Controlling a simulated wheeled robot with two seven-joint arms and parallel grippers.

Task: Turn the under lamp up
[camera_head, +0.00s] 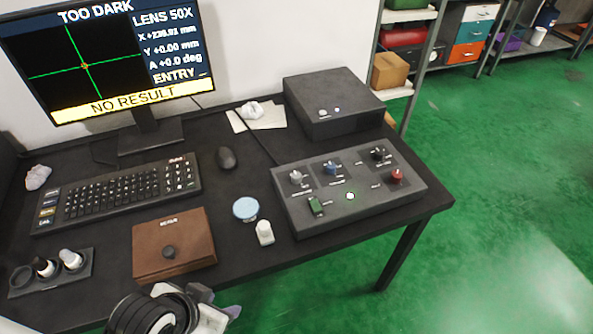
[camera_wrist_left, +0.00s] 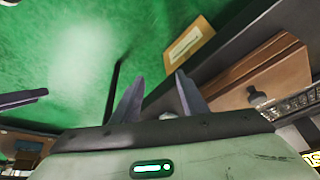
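A dark control box (camera_head: 350,213) stands at the right of the table in the head view. Its sloped top has a grey knob (camera_head: 296,177), a blue knob (camera_head: 330,168), a black knob (camera_head: 377,153), a red knob (camera_head: 397,176) and a green switch (camera_head: 316,206). The labels are too small to read, so I cannot tell which knob is the under lamp's. My left gripper (camera_head: 218,303) is at the table's front edge, well left of the box. In the left wrist view its fingers (camera_wrist_left: 160,98) are apart and empty. A grey finger-like part (camera_wrist_left: 22,99) there may be my right gripper.
The monitor (camera_head: 100,60) reads "TOO DARK" and "NO RESULT". A brown case (camera_head: 174,245), a pale blue disc (camera_head: 245,209) and a small white bottle (camera_head: 265,233) lie between gripper and box. A keyboard (camera_head: 120,190), mouse (camera_head: 227,158) and black unit (camera_head: 333,102) stand further back.

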